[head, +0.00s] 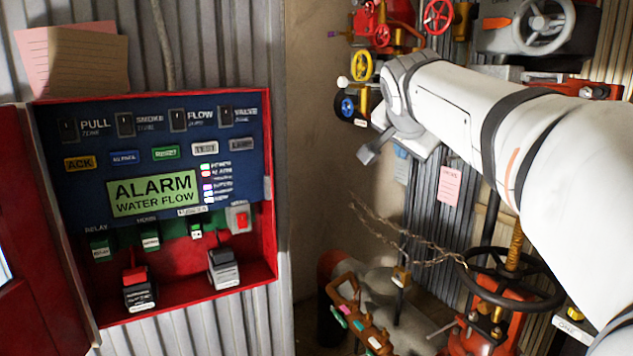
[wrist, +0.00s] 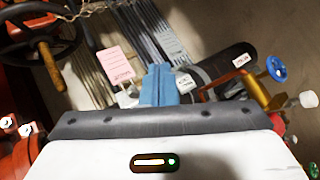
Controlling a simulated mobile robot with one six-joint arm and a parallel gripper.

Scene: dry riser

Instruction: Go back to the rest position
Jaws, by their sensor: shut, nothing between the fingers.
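My white arm comes in from the right of the head view and reaches toward the middle. My gripper (head: 368,154) is at its end, pointing down and left, and it is shut with nothing held. It hangs in free air to the right of the red alarm panel (head: 272,230), apart from it. In the wrist view the blue-grey fingers of my gripper (wrist: 157,75) are together at the middle. The floor and wall parts behind them are partly hidden by the gripper body.
A black handwheel (head: 510,278) on a red valve stands at lower right; it also shows in the wrist view (wrist: 40,35). A blue-handled valve (head: 346,106) and yellow wheel (head: 361,66) are close behind the gripper. A chain (head: 400,243) hangs below.

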